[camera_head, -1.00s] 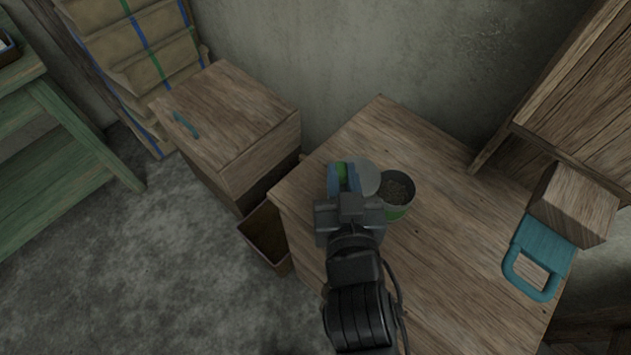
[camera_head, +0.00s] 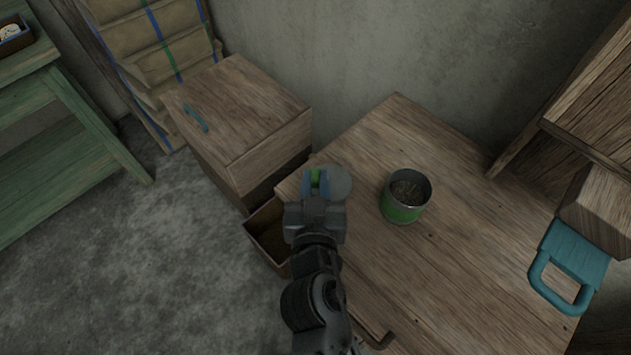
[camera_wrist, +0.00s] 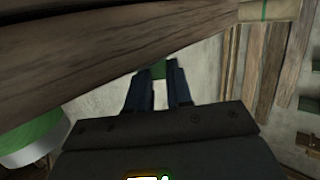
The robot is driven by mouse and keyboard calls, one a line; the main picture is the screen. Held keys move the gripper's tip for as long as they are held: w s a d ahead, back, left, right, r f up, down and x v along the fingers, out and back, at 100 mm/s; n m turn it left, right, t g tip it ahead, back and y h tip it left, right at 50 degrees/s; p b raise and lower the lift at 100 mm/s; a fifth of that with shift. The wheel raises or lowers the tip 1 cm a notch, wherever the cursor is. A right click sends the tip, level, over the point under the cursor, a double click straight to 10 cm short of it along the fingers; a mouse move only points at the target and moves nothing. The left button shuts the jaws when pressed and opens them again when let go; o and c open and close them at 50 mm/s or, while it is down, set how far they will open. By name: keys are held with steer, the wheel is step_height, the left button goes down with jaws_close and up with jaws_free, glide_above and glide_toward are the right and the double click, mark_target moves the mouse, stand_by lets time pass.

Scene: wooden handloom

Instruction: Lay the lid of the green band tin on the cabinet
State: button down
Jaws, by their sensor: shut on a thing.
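The tin with a green band (camera_head: 402,212) stands open on a wooden top (camera_head: 460,235), with dark contents showing. Its round grey lid (camera_head: 338,186) is off it, to the left, above the left edge of that top. My gripper (camera_head: 316,181) is shut on the lid's green grip, which also shows between the fingers in the wrist view (camera_wrist: 158,70). The tin's side appears at the left of the wrist view (camera_wrist: 35,138). A wooden box-shaped cabinet (camera_head: 245,105) with a teal handle stands farther left. I cannot tell which wooden piece is the task's cabinet.
An open brown bin or drawer (camera_head: 262,250) lies below, between the two wooden pieces. A wooden block (camera_head: 598,205) and a teal handled piece (camera_head: 568,265) are at right. A green shelf (camera_head: 60,150) stands far left. The top right of the tin is clear.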

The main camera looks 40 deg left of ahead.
steer(key=shift+f, duration=0.15)
steer(key=c, duration=1)
jaws_free()
steer(key=shift+d, duration=0.1)
steer(key=b+v, duration=0.1)
steer(key=v, duration=1.1)
steer(key=shift+b, duration=0.35)
